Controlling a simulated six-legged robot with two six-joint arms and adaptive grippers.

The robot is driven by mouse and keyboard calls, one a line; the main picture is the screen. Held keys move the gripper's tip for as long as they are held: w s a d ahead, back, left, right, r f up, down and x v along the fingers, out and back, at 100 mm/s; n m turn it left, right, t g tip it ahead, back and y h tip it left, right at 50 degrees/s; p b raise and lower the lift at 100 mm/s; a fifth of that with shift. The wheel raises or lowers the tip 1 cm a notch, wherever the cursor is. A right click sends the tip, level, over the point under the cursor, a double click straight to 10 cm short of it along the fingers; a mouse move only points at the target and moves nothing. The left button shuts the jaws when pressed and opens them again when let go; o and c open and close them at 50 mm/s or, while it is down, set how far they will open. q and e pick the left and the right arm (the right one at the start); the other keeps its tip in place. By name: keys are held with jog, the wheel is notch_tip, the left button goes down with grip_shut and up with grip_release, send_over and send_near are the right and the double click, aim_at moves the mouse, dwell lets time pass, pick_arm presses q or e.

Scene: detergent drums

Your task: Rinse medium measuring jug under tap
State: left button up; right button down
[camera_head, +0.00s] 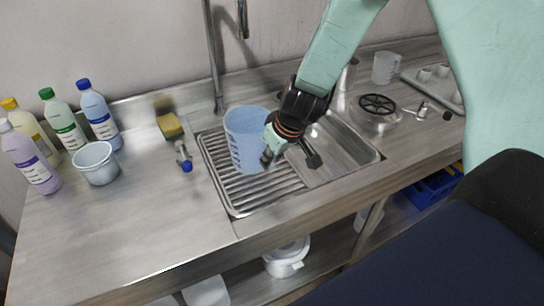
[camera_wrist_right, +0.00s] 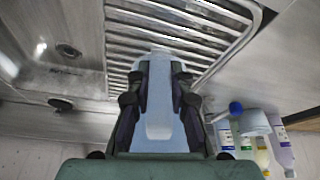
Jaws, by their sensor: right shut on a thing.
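A translucent blue measuring jug (camera_head: 243,146) is upright over the ridged drainer (camera_head: 222,170) left of the sink basin. My right gripper (camera_head: 275,150) is shut on the jug at its right side. In the right wrist view the pale blue jug (camera_wrist_right: 160,105) shows between the fingers of my right gripper (camera_wrist_right: 160,88). I cannot tell whether its base touches the ridges. The tap (camera_head: 213,60) rises behind the drainer, with its hanging spout (camera_head: 242,20) above and behind the jug. The sink basin (camera_head: 345,150) is partly hidden by my right arm. My left gripper is not in view.
Several detergent bottles (camera_head: 65,125) and a grey cup (camera_head: 96,163) stand at the left. A round black-topped container (camera_head: 376,108) and a clear jug (camera_head: 385,67) stand right. The front left counter is clear.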

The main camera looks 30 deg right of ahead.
jog(key=shift+f+b, duration=0.55)
jog(key=c, duration=1.1)
grip_release()
jog(key=shift+c, duration=0.2)
jog(key=shift+s, duration=0.1)
